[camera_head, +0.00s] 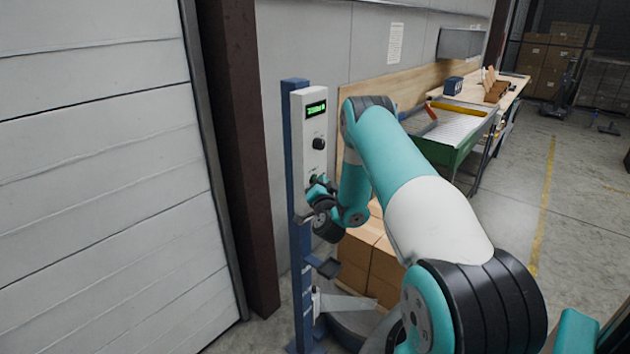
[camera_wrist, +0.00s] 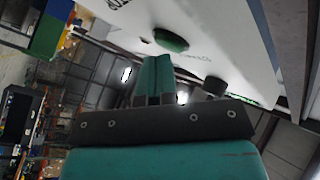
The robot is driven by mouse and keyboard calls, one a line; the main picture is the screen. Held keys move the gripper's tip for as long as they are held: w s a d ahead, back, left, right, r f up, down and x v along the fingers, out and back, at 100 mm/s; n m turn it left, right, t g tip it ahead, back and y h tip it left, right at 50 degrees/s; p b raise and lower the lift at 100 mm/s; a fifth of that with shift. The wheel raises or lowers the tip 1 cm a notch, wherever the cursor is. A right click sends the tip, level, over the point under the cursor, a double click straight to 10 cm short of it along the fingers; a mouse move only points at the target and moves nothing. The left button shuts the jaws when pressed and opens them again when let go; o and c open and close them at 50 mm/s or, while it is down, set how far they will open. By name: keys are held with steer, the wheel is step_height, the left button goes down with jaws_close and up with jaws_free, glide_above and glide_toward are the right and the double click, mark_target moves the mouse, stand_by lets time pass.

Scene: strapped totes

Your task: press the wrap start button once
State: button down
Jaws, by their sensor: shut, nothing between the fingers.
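The wrap start button is a round green button (camera_wrist: 171,40) on a white control panel (camera_wrist: 225,35) in the wrist view. In the head view the panel (camera_head: 297,130) stands on a blue post, and my gripper largely hides the button. My gripper (camera_wrist: 154,60) is shut and empty, its teal fingers side by side. The fingertips point at the panel and end very close to the button's edge. I cannot tell whether they touch it. My gripper also shows in the head view (camera_head: 316,185), at the lower part of the panel.
A black knob (camera_head: 319,143) and a lit green display (camera_head: 317,109) sit above the button area; the knob also shows in the wrist view (camera_wrist: 214,86). Cardboard boxes (camera_head: 372,262) stand behind my arm. A conveyor (camera_head: 450,125) and workbench line the wall.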

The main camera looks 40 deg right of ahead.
steer(key=shift+w, duration=0.1)
stand_by(0.3)
steer(key=shift+f, duration=0.1)
steer(key=shift+s+b, duration=0.2)
steer(key=shift+b, duration=0.25)
steer(key=shift+s+b, duration=0.6)
steer(key=shift+b, duration=0.15)
steer(key=s+b, duration=0.1)
steer(key=b, duration=0.1)
steer(key=s+b, duration=0.2)
steer(key=b, duration=0.1)
steer(key=s+b, duration=0.2)
steer(key=shift+d+b, duration=0.25)
steer(key=shift+b, duration=0.1)
